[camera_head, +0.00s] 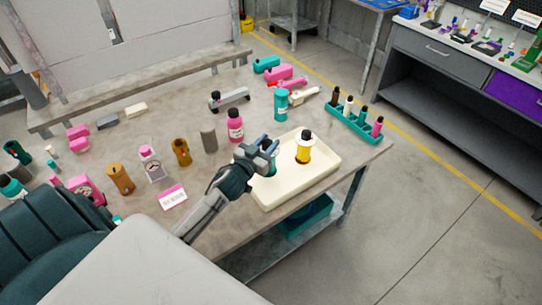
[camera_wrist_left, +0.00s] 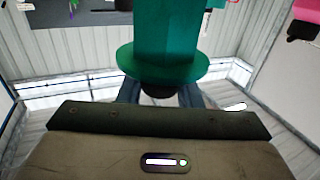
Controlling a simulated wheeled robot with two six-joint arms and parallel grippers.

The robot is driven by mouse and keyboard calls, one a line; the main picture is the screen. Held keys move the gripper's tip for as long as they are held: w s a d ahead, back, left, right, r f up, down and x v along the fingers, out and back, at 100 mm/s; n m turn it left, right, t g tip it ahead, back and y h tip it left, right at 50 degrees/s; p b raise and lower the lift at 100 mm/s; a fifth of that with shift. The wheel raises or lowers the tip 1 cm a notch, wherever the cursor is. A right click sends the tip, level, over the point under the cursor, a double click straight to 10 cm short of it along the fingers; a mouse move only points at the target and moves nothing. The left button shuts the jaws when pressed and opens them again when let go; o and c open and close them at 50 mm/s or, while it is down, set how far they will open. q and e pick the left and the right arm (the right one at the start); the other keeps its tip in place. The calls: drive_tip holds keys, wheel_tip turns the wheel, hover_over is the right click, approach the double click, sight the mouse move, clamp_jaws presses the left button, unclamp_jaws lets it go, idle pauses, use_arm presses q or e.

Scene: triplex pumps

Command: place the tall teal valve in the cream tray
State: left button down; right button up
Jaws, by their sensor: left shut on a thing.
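My left gripper (camera_head: 268,148) is shut on a teal valve (camera_head: 271,168) and holds it over the left part of the cream tray (camera_head: 322,182). In the left wrist view the teal valve (camera_wrist_left: 165,40) is large, with a wide flange and a dark end between the fingers. The gripper hides much of the valve in the head view, and I cannot tell whether its base touches the tray. A yellow bottle with a black cap (camera_head: 303,150) stands in the tray to the right of the valve. My right gripper is not in view.
A pink bottle (camera_head: 235,126) and a grey cylinder (camera_head: 208,139) stand behind and left of the gripper. Another teal cylinder (camera_head: 281,104) stands behind the tray. A teal rack (camera_head: 354,126) with several small bottles is at the right. The tray's front right is bare.

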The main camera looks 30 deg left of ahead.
use_arm(q)
drive_tip(key=shift+w+f, duration=0.1)
drive_tip(key=shift+f, duration=0.4)
drive_tip(key=f+b, duration=0.3)
drive_tip(key=shift+w+f, duration=0.2)
drive_tip(key=shift+f, duration=0.1)
drive_tip(key=shift+r, duration=0.1)
drive_tip(key=c, duration=1)
unclamp_jaws()
drive_tip(key=shift+s, duration=0.1)
drive_tip(key=shift+c, duration=0.2)
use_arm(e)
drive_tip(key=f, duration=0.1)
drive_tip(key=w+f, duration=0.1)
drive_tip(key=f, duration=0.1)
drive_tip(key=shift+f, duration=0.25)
